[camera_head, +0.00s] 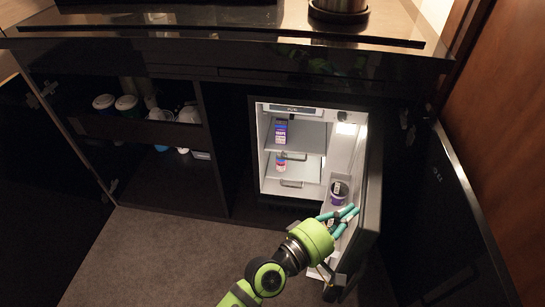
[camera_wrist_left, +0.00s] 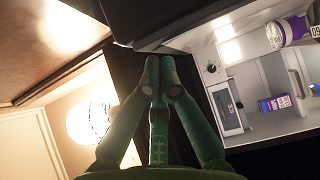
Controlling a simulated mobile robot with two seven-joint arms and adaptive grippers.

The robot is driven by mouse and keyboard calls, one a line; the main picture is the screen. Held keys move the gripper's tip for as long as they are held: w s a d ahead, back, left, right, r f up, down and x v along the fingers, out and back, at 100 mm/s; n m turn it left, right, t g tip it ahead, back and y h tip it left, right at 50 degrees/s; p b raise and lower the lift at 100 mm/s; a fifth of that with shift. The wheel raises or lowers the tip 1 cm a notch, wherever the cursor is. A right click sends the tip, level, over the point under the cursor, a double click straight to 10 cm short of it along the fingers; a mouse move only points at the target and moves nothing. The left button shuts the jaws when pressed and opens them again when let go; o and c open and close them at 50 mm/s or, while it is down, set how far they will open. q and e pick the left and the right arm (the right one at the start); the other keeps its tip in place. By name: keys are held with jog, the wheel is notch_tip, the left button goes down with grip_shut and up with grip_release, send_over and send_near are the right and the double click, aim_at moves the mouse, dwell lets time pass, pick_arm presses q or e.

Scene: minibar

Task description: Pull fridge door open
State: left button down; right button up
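The fridge door (camera_head: 372,200) stands wide open at the right of the small lit fridge (camera_head: 268,185) in the head view. My left gripper (camera_head: 345,214) is at the door's inner side, near its free edge and lower shelf. Its teal fingers overlap the door in the picture; contact is not clear. In the left wrist view the fingers (camera_wrist_left: 160,65) come together at the tips with nothing visible between them. The lit fridge interior (camera_wrist_left: 265,75) shows at the right there. My right gripper is not in view.
A dark-lidded tub (camera_head: 339,190) sits in the door shelf. A blue carton (camera_head: 281,131) and a small bottle (camera_head: 281,162) stand inside the fridge. An open dark cabinet door (camera_head: 450,220) is at the right. Cups (camera_head: 127,104) stand in the left cabinet. Carpet (camera_head: 160,260) is clear in front.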

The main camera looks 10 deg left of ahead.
aim_at(381, 210)
pick_arm(q)
jog(key=shift+s+d+p, duration=0.25)
jog(key=shift+d, duration=0.95)
jog(key=shift+s+d+p, duration=0.2)
jog(key=shift+s+d, duration=0.05)
jog(key=shift+d, duration=0.95)
jog(key=shift+a, duration=0.1)
